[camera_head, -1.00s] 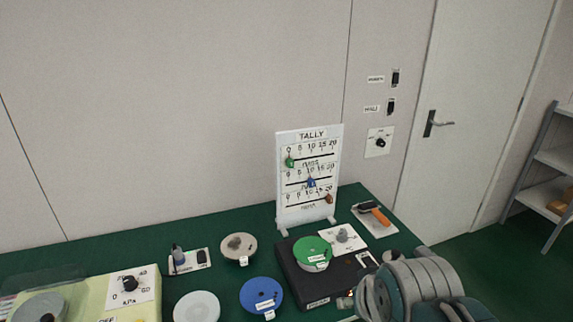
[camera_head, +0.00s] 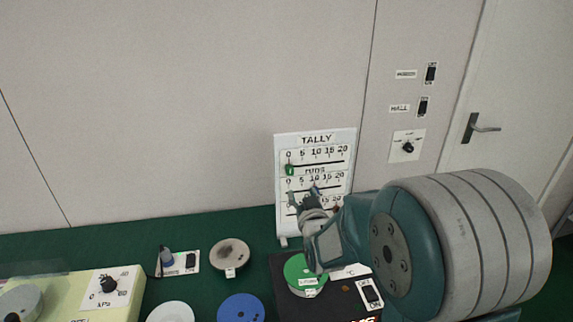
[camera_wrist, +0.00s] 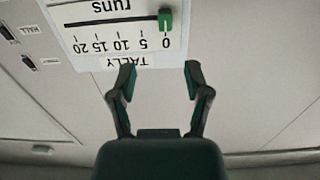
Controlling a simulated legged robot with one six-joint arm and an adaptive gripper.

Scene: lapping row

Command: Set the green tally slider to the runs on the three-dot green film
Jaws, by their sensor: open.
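The white TALLY board (camera_head: 281,222) stands at the back of the green table, with scales marked 0 to 20. The green tally slider (camera_head: 290,170) sits at 0 on the top scale. In the wrist view the picture is upside down, and the green slider (camera_wrist: 166,20) is at 0 on the scale labelled runs. My gripper (camera_head: 304,192) is in front of the board, below the green slider in the head view. In the wrist view my gripper (camera_wrist: 160,75) is open and empty, its fingertips apart from the slider. I cannot make out a three-dot green film.
A green disc (camera_head: 297,266) lies on a black unit beneath my arm. A blue disc (camera_head: 240,308), a tan disc (camera_head: 229,252) and a white disc (camera_head: 171,313) lie to the left. Wall switches (camera_head: 431,72) are right of the board. My arm hides the table's right part.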

